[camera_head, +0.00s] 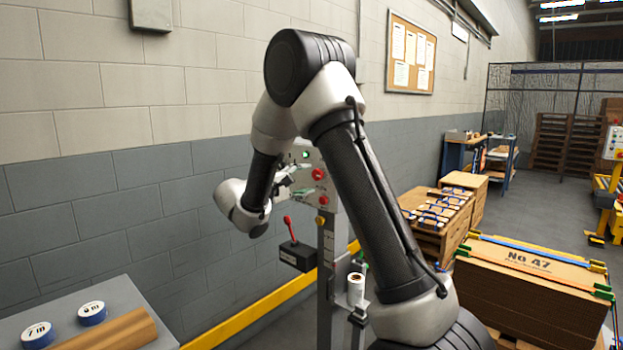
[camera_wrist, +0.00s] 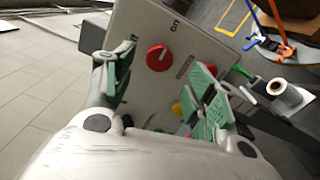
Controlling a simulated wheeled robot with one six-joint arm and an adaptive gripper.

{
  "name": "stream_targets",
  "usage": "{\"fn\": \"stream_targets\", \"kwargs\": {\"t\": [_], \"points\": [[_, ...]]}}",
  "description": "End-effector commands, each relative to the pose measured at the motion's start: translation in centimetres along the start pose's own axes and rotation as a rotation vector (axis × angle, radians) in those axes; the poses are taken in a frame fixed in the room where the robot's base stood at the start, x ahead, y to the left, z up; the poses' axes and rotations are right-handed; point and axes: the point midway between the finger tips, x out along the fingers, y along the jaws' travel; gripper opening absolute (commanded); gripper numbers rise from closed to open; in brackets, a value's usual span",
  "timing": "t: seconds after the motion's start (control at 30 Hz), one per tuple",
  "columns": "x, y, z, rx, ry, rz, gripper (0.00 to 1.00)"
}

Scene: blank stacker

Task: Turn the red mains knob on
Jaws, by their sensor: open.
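The red mains knob (camera_wrist: 158,58) shows in the wrist view on a pale panel (camera_wrist: 205,45), between an "off" label on its left and an "on" label above it. I cannot tell which label its small mark points to. My gripper (camera_wrist: 166,66) is open, its green-padded fingers on either side of the knob in the picture, with the knob beyond the tips. It looks empty and apart from the knob.
A red-handled lever box (camera_head: 297,254) hangs below the panel. A white roll (camera_head: 356,288) stands near the post. A grey table (camera_head: 110,305) is at lower left.

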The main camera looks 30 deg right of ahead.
Motion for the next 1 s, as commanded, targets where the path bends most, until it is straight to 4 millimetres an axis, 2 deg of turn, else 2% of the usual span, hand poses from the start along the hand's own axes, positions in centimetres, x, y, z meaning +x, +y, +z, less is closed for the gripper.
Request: {"fn": "stream_targets", "kwargs": {"t": [0.1, 0.33, 0.87, 1.0], "points": [[-2.8, 0.0, -0.1, 0.000, 0.005, 0.001, 0.56], [-5.8, 0.0, 0.0, -0.001, 0.002, 0.000, 0.56], [-6.2, -0.1, 0.0, -0.001, 0.000, -0.001, 0.56], [-6.2, -0.3, -0.1, -0.060, 0.007, -0.012, 0.56]]}}
